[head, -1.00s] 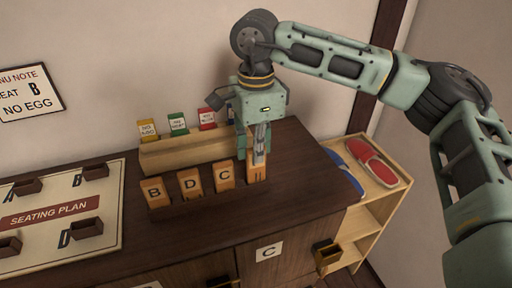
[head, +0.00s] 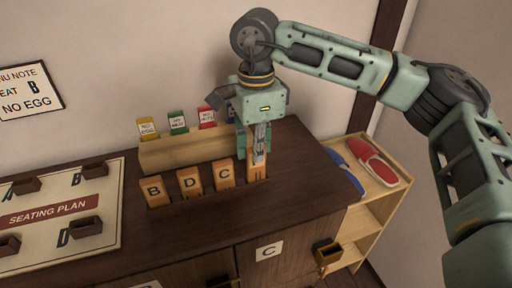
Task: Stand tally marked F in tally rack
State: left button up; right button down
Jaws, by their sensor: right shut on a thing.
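The tally rack (head: 180,202) is a dark low strip on the cabinet top. Wooden tallies marked B (head: 154,190), D (head: 190,181) and C (head: 224,175) stand in it in a row. My right gripper (head: 258,150) points down at the right end of the row, shut on another wooden tally (head: 257,171). This tally is upright beside C, at the rack's right end. Its letter is hidden by the fingers, and I cannot tell whether its foot is seated in the rack. My left gripper is not in view.
A wooden holder (head: 185,155) with coloured cards stands just behind the rack. A seating plan board (head: 110,215) with small dark holders lies at the left. A shelf (head: 375,200) with red and blue slippers stands at the right. The cabinet top right of the rack is clear.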

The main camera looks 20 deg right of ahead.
jog(key=shift+f, duration=0.4)
jog(key=shift+f+b, duration=0.25)
jog(key=shift+b, duration=0.3)
jog(key=c, duration=1.7)
grip_release()
jog(key=shift+c, duration=0.2)
jog(key=o, duration=0.6)
jog(key=shift+o, duration=0.2)
jog(key=shift+r, duration=0.1)
